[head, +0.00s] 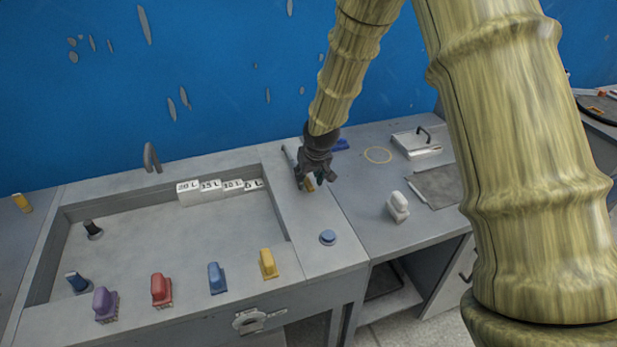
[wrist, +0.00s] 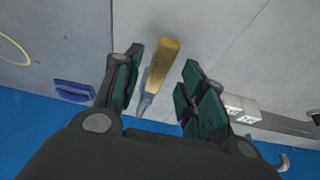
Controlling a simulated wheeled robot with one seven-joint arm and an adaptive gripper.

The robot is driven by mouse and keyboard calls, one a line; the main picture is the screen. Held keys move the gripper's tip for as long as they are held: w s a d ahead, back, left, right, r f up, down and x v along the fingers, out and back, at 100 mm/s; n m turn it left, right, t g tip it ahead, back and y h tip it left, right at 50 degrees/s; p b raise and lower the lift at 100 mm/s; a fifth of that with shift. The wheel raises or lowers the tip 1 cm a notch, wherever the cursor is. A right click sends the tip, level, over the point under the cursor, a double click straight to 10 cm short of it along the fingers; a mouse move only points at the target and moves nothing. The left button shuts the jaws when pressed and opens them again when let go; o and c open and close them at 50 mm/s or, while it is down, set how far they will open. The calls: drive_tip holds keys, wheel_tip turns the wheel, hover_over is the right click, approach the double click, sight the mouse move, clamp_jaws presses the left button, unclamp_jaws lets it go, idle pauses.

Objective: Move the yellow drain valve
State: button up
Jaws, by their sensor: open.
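A yellow handle on a grey-blue stem, which looks like the drain valve (wrist: 163,62), shows between my fingers in the wrist view. In the head view only a small yellow part of it (head: 309,184) shows beside my gripper (head: 314,184), on the grey ledge right of the basin. My gripper is open, with one finger on each side of the handle in the wrist view (wrist: 160,80). Gaps show between the handle and both fingers. My gripper hides much of the valve in the head view.
The sunken basin (head: 278,188) has volume labels (head: 210,187) at its back. Purple (head: 104,304), red (head: 161,289), blue (head: 216,277) and yellow (head: 267,263) blocks line its front. A white block (head: 397,207) and a drawn yellow ring (head: 377,155) are right. A blue wall stands behind.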

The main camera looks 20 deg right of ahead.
drive_tip(key=shift+w+f, duration=0.2)
drive_tip(key=shift+f, duration=0.35)
clamp_jaws()
drive_tip(key=shift+a, duration=0.1)
